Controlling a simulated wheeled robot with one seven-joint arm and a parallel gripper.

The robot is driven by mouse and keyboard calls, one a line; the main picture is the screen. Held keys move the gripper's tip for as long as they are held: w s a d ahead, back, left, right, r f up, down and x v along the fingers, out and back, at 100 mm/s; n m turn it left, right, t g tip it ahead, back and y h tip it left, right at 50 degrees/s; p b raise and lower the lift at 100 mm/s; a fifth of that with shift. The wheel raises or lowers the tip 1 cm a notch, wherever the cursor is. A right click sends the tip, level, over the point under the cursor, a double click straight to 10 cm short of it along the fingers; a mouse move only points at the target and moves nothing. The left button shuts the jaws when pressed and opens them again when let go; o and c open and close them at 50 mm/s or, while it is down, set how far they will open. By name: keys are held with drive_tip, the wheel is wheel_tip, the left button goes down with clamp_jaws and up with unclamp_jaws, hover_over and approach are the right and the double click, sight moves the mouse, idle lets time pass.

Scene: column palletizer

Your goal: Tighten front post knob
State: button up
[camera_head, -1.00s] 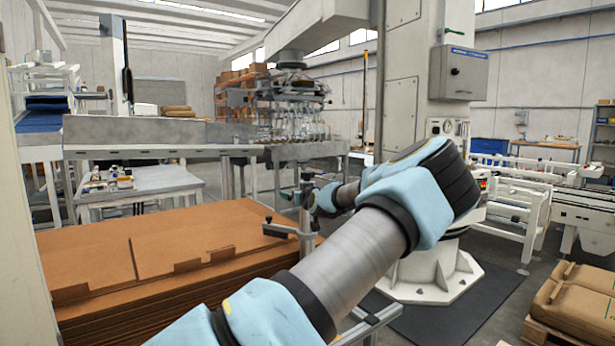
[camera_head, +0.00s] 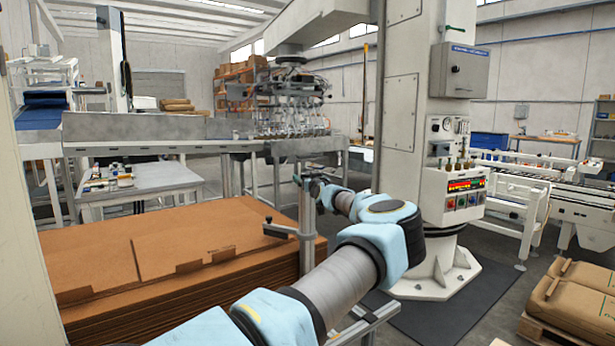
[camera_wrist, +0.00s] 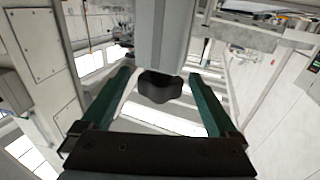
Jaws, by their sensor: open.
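The front post (camera_head: 307,220) is a grey upright metal post with a small side bracket (camera_head: 279,230), at the front right of the cardboard stack. In the wrist view the post (camera_wrist: 161,35) comes down from the top, with a black lobed knob (camera_wrist: 160,87) at its end. My gripper (camera_wrist: 159,74) is open, with one green finger on each side of the knob. Gaps show between the knob and both fingers, so it is not gripped. In the head view my gripper is small beside the upper post, and the knob cannot be made out there.
A stack of brown cardboard sheets (camera_head: 180,250) fills the front left, close to the post. A white column with a control panel (camera_head: 452,195) stands to the right. A conveyor (camera_head: 130,128) runs behind. Brown sacks on a pallet (camera_head: 575,300) lie front right.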

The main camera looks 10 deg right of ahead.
drive_tip(key=shift+w, duration=0.2)
drive_tip(key=c, duration=1.4)
drive_tip(key=shift+o, duration=0.2)
